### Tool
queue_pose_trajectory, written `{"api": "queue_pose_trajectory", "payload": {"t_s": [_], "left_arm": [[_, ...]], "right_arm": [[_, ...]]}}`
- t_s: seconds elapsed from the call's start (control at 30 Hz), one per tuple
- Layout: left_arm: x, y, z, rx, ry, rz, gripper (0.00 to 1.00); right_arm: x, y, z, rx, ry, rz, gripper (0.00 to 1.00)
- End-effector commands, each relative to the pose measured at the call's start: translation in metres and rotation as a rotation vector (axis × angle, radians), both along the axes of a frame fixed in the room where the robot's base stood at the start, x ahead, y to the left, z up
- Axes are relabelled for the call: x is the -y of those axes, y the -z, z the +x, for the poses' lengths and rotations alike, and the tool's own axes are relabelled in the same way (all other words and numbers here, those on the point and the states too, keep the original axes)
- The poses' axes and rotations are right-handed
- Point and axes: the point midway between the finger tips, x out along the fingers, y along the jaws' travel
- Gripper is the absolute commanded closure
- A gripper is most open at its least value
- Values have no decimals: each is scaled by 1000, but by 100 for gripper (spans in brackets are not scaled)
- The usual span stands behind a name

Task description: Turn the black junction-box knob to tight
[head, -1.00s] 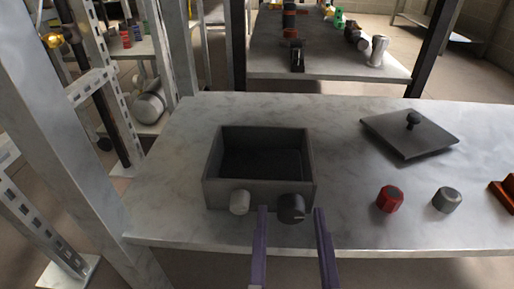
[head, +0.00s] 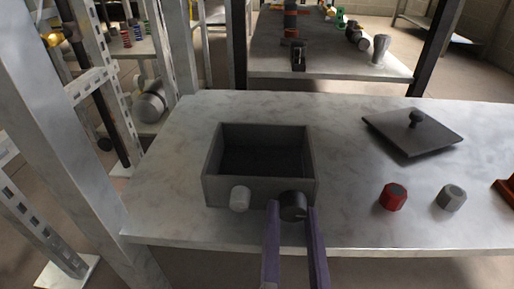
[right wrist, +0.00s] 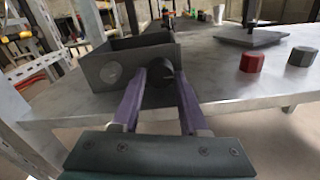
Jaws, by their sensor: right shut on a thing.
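The black knob (head: 293,206) sits on the front wall of the grey open junction box (head: 213,165), at its right side. A light grey knob (head: 240,198) is on the same wall to its left. My right gripper (head: 291,212) has its two purple fingers on either side of the black knob and is shut on it. In the right wrist view the black knob (right wrist: 159,88) shows between the fingertips (right wrist: 158,82). The inside of the box looks empty and dark. My left gripper is not in view.
The box lid (head: 410,135), with a small black handle, lies at the back right of the table (head: 345,225). A red knob (head: 393,197) and a grey knob (head: 451,198) stand right of the box. Metal posts (head: 150,150) rise at left.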

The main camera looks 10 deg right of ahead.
Motion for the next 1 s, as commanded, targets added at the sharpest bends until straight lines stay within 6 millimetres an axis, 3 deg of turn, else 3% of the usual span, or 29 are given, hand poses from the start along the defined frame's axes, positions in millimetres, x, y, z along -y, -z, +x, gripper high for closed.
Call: {"api": "queue_pose_trajectory", "payload": {"t_s": [0.27, 0.3, 0.53, 0.83, 1.0], "left_arm": [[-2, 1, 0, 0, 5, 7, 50], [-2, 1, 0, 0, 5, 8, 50], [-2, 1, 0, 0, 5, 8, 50], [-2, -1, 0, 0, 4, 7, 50], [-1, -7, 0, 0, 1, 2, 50]], "right_arm": [[0, 0, 0, 3, 1, 20, 100], [0, 0, 0, 3, 1, 20, 52], [0, 0, 0, 4, 2, 19, 27], [-1, 0, -4, 3, 1, 18, 27], [-8, -1, -28, 0, -1, 18, 27]]}}
